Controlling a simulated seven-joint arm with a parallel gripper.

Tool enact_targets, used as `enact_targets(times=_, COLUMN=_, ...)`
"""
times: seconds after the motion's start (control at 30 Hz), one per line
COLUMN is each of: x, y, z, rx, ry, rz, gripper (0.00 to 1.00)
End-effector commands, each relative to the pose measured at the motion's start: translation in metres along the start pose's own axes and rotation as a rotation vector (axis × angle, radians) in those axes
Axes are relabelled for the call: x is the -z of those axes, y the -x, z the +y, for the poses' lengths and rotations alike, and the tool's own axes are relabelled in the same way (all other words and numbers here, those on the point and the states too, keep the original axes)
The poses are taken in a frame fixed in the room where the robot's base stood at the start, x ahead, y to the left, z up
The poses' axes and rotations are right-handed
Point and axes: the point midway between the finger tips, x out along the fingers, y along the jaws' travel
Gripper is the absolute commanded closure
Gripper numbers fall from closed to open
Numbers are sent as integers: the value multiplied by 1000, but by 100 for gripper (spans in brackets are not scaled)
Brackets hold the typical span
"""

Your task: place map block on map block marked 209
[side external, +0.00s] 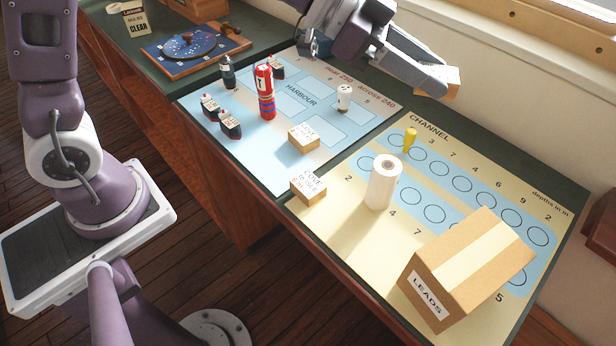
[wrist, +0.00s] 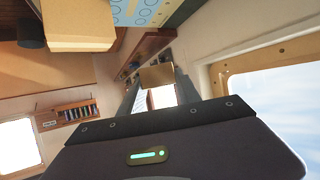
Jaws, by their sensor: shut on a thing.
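My gripper (side external: 436,82) is at the upper right of the side view, raised near the wall, shut on a small wooden map block (side external: 453,80). The held block (wrist: 157,76) also shows between the fingers in the wrist view. One wooden map block (side external: 304,139) with small writing on its white top lies on the harbour chart. Another map block (side external: 308,186), lettered "COVE to ISLE", lies at the near edge between the two charts. I cannot read a 209 on either. My gripper is well away from both.
The harbour chart (side external: 330,128) holds a red and blue striped piece (side external: 265,92), dark ship pieces and a white piece (side external: 344,97). The channel chart (side external: 345,240) holds a white roll (side external: 383,182), a yellow peg (side external: 410,139) and a large LEADS box (side external: 470,262).

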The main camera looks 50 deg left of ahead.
Motion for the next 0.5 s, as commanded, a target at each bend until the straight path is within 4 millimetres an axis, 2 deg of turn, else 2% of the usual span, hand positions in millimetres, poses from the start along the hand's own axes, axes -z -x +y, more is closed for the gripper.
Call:
enact_targets(times=0.1, x=-46, y=24, z=24, rx=-182, ry=-78, rz=-8, gripper=100)
enact_targets(times=0.2, x=-87, y=52, z=39, rx=-322, ry=-143, rz=-6, gripper=100)
enact_targets(times=0.3, x=-120, y=79, z=48, rx=-423, ry=-195, rz=-2, gripper=100)
enact_targets(times=0.4, x=-140, y=97, z=52, rx=-483, ry=-227, rz=-1, gripper=100)
enact_targets(times=0.5, x=-156, y=102, z=54, rx=-511, ry=-239, rz=0, gripper=100)
